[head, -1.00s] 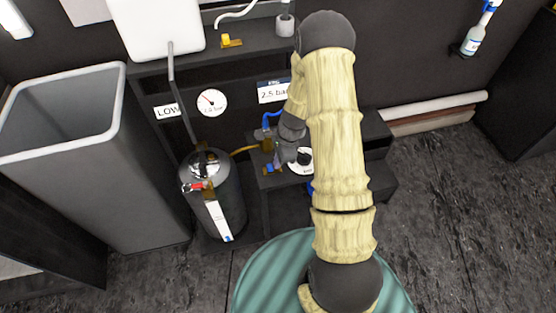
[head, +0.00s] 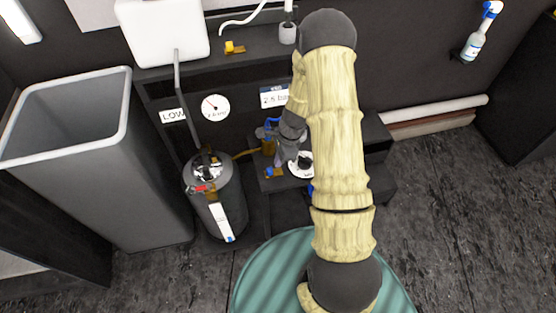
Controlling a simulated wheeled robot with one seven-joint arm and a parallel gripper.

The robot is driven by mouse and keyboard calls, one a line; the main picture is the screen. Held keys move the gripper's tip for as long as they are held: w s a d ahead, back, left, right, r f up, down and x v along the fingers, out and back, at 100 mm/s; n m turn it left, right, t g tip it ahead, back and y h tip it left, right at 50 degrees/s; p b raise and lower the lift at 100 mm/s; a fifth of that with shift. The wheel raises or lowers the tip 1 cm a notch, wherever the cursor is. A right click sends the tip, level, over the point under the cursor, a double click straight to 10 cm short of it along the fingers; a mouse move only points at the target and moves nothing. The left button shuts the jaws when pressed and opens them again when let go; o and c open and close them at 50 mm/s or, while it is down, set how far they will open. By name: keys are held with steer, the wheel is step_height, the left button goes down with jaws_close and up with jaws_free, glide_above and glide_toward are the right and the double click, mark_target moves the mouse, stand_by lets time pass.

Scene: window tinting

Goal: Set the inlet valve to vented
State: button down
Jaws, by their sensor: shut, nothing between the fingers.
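My gripper (head: 280,161) points down over the low black stand, in the middle of the head view. It is shut and empty, small and partly blended with my wrist. A brass fitting with a blue part (head: 267,141) stands just left of it. A smaller brass fitting with a blue handle (head: 273,172) sits just below its fingertips; I cannot tell whether they touch. A white round dial plate with a black knob (head: 302,166) lies to its right, partly behind my arm. Which fitting is the inlet valve, and its setting, are too small to read.
A dark pressure tank (head: 216,205) with a red-handled valve (head: 201,188) stands left of the stand. A tall grey bin (head: 150,170) is further left. The floor at right is clear.

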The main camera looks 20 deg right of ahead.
steer(key=p+v, duration=0.4)
steer(key=v, duration=0.2)
steer(key=shift+d+r+p, duration=0.15)
steer(key=shift+r+p, duration=0.2)
steer(key=shift+p, duration=0.05)
steer(key=s+a+r+n+h+p, duration=0.1)
steer(key=s+r+n, duration=0.4)
steer(key=r, duration=0.5)
steer(key=s+a+r+n+t+h+p, duration=0.1)
steer(key=s+a+r+n+p, duration=0.1)
steer(key=r+n, duration=0.5)
steer(key=s+a+r+n+t+p, duration=0.1)
steer(key=s+r+n+p, duration=0.3)
steer(key=r, duration=0.8)
steer(key=s+a+n, duration=0.1)
steer(key=s+n, duration=0.1)
steer(key=s, duration=0.1)
steer(key=shift+s+a+r+n+h, duration=0.3)
steer(key=shift+s+n+h, duration=0.05)
steer(key=shift+n+h, duration=0.05)
